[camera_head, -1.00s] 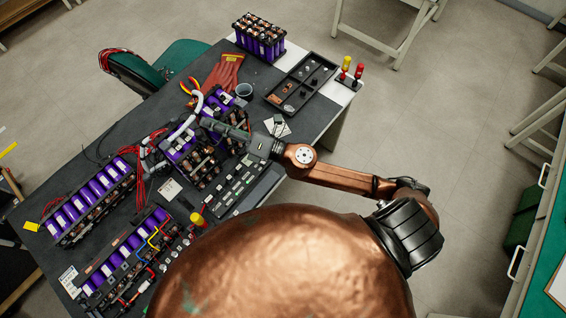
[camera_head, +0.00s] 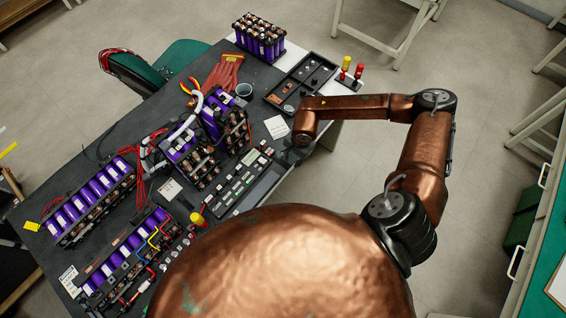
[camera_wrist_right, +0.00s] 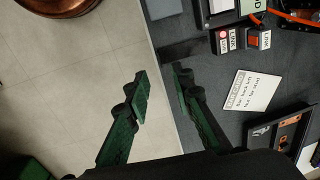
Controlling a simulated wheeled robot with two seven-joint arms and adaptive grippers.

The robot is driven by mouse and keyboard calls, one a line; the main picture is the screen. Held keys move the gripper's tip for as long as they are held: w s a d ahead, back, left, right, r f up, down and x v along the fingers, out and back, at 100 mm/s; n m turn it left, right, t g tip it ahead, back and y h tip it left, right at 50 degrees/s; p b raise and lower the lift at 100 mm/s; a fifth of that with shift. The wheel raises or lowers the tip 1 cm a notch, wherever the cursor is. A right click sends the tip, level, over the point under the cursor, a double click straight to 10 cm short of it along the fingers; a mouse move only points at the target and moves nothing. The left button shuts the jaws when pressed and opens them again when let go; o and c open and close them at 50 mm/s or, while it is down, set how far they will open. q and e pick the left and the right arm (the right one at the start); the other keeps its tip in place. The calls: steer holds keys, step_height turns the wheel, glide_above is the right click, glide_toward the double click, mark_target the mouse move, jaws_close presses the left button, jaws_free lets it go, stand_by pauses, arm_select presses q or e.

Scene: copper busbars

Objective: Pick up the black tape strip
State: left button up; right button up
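A flat dark strip (camera_wrist_right: 188,49), which looks like the black tape strip, lies on the dark tabletop by its edge in the right wrist view. My right gripper (camera_wrist_right: 160,72) is open and empty, with its green fingers apart. Its fingertips straddle the table edge in that picture, just below the strip; their height above it is unclear. In the head view my right wrist hangs over the table's right edge and hides the gripper. I cannot make out the strip in the head view. My left gripper is out of view.
A white printed card (camera_head: 277,127) lies near my wrist and also shows in the right wrist view (camera_wrist_right: 252,91). A black parts tray (camera_head: 284,106) lies behind it. A black panel with several modules (camera_head: 240,184) runs along the near edge. Purple battery packs (camera_head: 179,147) stand farther left.

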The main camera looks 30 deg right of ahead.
mark_target(290, 166)
steer(key=f, duration=0.5)
steer(key=shift+w+a, duration=0.3)
jaws_close()
